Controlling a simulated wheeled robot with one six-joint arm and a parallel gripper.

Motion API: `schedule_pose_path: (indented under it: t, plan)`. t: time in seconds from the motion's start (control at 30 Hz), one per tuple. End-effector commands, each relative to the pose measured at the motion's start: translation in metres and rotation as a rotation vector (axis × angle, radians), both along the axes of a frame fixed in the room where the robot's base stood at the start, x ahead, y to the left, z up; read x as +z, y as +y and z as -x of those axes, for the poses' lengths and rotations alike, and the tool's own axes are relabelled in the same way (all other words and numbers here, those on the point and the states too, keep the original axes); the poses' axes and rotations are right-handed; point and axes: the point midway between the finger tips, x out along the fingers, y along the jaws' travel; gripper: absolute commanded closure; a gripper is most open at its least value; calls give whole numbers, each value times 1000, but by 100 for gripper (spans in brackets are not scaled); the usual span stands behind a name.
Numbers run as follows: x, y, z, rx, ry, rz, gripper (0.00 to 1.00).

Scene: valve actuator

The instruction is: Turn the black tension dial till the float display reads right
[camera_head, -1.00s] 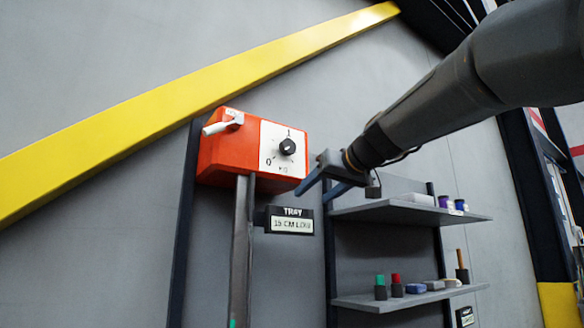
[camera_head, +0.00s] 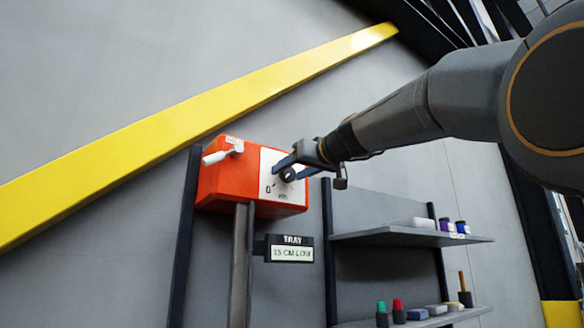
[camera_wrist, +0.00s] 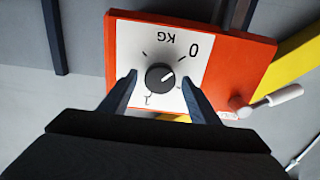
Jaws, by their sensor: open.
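The black tension dial (camera_head: 288,175) sits on the white scale plate (camera_head: 268,187) of an orange box (camera_head: 225,180). In the wrist view the dial (camera_wrist: 160,77) has a white pointer line, aimed to the upper right towards the 0; the plate is marked 0, KG and 1. My gripper (camera_head: 293,170) is open, its two dark fingers on either side of the dial. In the wrist view the fingers (camera_wrist: 159,82) show a gap on each side of the dial. The display (camera_head: 291,254) below the box, under a label that looks like TRAY, reads about "15 CM LOW".
A white-handled lever (camera_head: 222,153) sticks out of the box's upper left. The box stands on a grey post (camera_head: 240,265). To the right, a shelf (camera_head: 410,237) holds small items, and a lower shelf (camera_head: 440,318) holds several more. A yellow beam (camera_head: 200,117) crosses the wall above.

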Motion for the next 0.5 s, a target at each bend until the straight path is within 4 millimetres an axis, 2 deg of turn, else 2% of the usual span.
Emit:
schedule_pose_path:
  t: [0.27,0.5]
  plan:
    - [-1,1,-1,-1,0,0,45]
    - [0,0,-1,-1,0,0,85]
